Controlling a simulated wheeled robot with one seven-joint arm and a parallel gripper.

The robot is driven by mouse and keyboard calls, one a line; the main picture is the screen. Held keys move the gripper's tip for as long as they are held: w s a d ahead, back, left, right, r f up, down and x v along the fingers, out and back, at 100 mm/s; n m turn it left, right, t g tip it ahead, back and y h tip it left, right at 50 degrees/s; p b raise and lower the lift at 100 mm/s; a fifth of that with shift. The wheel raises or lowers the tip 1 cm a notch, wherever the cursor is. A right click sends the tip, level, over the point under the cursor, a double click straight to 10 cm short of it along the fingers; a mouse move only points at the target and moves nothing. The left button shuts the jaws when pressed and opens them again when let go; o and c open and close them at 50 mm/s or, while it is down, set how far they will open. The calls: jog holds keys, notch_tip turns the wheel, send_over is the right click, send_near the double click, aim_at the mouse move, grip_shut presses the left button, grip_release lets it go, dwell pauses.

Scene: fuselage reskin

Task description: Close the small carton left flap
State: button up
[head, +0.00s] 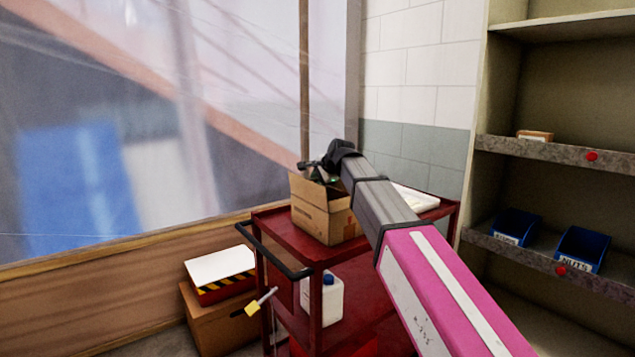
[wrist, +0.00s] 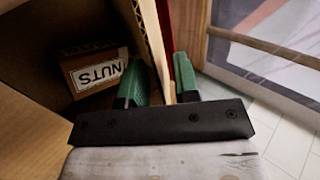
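The small carton (head: 321,217) is a brown cardboard box standing open on top of a red cart. My gripper (head: 318,172) is at its top opening, partly hidden by my arm in the head view. In the wrist view, the two green fingers of my gripper (wrist: 160,82) stand apart on either side of an upright cardboard panel (wrist: 154,42) of the carton. I cannot tell whether this is the left flap or a side wall, or whether the fingers press on it.
The red cart (head: 283,232) has a black handle and a white jug (head: 327,300) on its lower shelf. A shelf unit (head: 553,151) with blue bins stands at right. Translucent sheeting (head: 150,120) hangs behind, and boxes (head: 217,318) stand left of the cart.

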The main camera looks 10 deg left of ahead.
jog(key=shift+w+a+f, duration=0.1)
jog(key=shift+a+f, duration=0.1)
jog(key=shift+f, duration=0.05)
grip_shut()
jog(key=shift+s+d+f+t+y, duration=0.25)
jog(key=shift+f+t+y, duration=0.15)
jog(key=shift+t+y, duration=0.1)
grip_release()
jog(key=v, duration=1)
jog(key=shift+s+d+r, duration=0.15)
jog(key=shift+d+r, duration=0.1)
jog(key=shift+r, duration=0.05)
